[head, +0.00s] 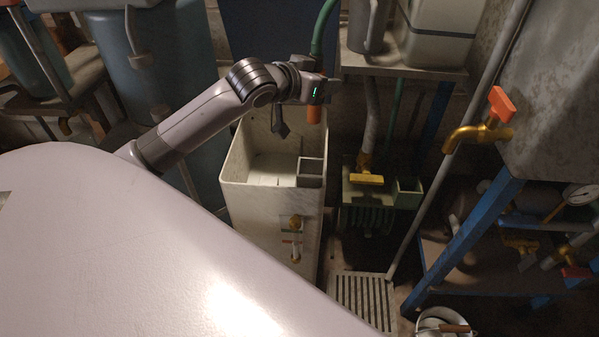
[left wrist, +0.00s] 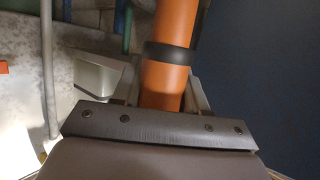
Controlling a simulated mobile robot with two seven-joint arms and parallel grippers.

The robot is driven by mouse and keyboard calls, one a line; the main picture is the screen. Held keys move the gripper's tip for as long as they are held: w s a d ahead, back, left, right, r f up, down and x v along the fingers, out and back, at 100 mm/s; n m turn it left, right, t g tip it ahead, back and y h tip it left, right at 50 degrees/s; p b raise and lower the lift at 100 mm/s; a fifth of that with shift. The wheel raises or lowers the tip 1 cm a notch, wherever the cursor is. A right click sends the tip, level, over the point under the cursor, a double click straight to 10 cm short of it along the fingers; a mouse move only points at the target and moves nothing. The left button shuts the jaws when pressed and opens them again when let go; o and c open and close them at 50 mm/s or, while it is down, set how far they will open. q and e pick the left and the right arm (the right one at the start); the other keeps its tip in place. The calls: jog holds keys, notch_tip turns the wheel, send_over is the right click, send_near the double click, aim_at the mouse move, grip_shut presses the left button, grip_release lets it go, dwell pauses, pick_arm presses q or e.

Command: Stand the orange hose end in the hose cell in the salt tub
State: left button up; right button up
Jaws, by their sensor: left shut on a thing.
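My left gripper (head: 322,92) is shut on the orange hose end (head: 314,114), which hangs below the jaws. In the left wrist view the orange hose end (left wrist: 172,75) with its black band lies between the fingers. A green hose (head: 321,32) rises above the gripper. The pale salt tub (head: 247,190) stands below, open at the top. The hose cell (head: 311,167), a small square compartment, is inside its right side near the front. In the head view the hose end appears above the cell, by the tub's back right corner, apart from the cell. My right gripper is out of view.
A shelf (head: 402,66) with a white container (head: 437,35) stands behind. A brass tap (head: 470,135) sticks out at right. A blue barrel (head: 165,60) is at left.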

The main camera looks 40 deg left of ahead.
aim_at(318, 117)
pick_arm(q)
jog(key=shift+f, duration=0.2)
notch_tip(318, 117, down, 8)
jog(key=b, duration=0.2)
jog(key=shift+s+f+b, duration=0.1)
jog(key=shift+f+b, duration=0.05)
jog(key=shift+b, duration=0.2)
jog(key=shift+f+b, duration=1.7)
jog(key=shift+f, duration=4.05)
jog(key=o, duration=1.1)
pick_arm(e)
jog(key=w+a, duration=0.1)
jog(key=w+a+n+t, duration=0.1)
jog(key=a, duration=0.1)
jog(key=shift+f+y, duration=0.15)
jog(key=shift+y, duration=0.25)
